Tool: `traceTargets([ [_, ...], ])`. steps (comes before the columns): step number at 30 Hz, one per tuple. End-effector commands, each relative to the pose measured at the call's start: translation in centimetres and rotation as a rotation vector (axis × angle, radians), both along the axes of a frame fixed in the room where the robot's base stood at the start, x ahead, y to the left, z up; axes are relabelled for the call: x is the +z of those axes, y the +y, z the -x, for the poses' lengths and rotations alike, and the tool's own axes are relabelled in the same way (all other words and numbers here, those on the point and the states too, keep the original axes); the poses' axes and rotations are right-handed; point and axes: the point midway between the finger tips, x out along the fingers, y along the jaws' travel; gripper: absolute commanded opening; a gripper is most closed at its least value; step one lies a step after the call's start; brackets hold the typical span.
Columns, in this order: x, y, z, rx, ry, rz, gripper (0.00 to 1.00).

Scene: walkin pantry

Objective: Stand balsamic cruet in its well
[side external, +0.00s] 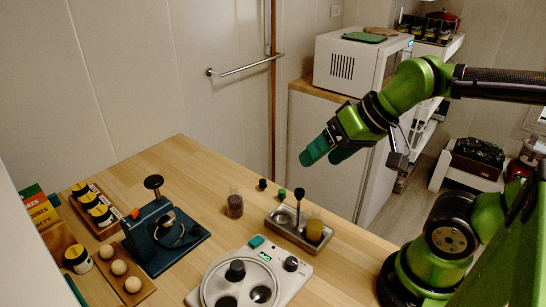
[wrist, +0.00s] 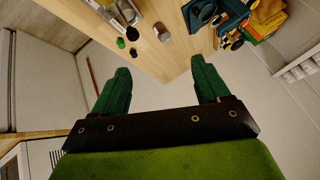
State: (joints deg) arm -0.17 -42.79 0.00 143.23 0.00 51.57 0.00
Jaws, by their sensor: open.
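A small clear glass container with dark brown contents (side external: 234,206), which looks like the balsamic cruet, stands upright on the wooden counter, left of the metal caddy; it also shows in the wrist view (wrist: 161,31). The metal caddy (side external: 281,231) has an upright handle with a dark knob. An amber cruet (side external: 314,231) stands in its right end; its left end looks empty. The caddy is at the top edge of the wrist view (wrist: 108,10). My gripper (side external: 324,155) is open and empty, high above the counter, behind and right of the caddy. Its green fingers are apart in the wrist view (wrist: 160,70).
Small black (side external: 262,184) and green (side external: 281,194) pieces stand behind the caddy. A white hob-like appliance (side external: 250,275) is in front. A blue press (side external: 160,235), eggs in a wooden holder (side external: 120,268) and jars are left. The counter's back stretch is clear. A microwave (side external: 360,65) is behind.

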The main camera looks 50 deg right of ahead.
Motion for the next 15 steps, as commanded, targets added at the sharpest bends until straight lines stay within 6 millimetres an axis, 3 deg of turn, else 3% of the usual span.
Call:
traceTargets([
  [5,-1.3,0.5,-1.5,0.025,0.086,0.004,0.75],
  [15,-2.0,2.0,-11.6,0.076,0.353,0.066,0.75],
])
